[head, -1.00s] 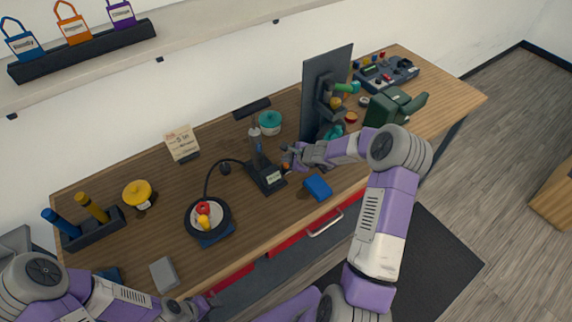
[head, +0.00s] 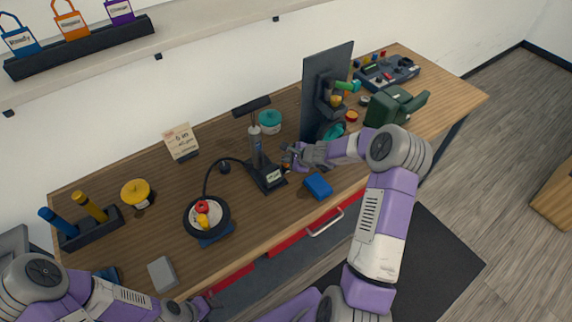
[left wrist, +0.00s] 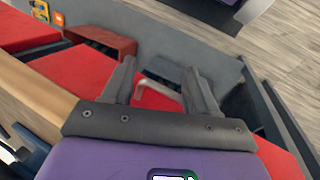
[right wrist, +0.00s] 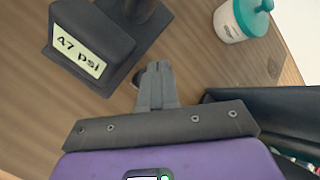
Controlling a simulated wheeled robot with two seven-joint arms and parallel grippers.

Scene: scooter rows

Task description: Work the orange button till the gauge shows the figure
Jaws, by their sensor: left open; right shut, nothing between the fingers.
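The black pump base (head: 268,183) stands mid-table with its upright shaft (head: 257,150). Its gauge (right wrist: 80,52) reads 47 psi in the right wrist view. The orange button is mostly hidden behind my right gripper's fingertips; I cannot tell whether it is pressed. My right gripper (head: 287,160) is shut and empty, its tips close beside the pump base; it also shows in the right wrist view (right wrist: 158,68). A note card (head: 181,142) stands behind; its writing is too small to read surely. My left gripper (left wrist: 163,82) is open and empty, low at the table's front edge.
A black hose (head: 207,178) runs to a black-rimmed disc (head: 188,222). A blue block (head: 318,185) lies right of the pump. A teal-lidded jar (head: 270,122) and a dark upright panel (head: 314,105) stand behind. Red drawers (left wrist: 80,80) lie below the table.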

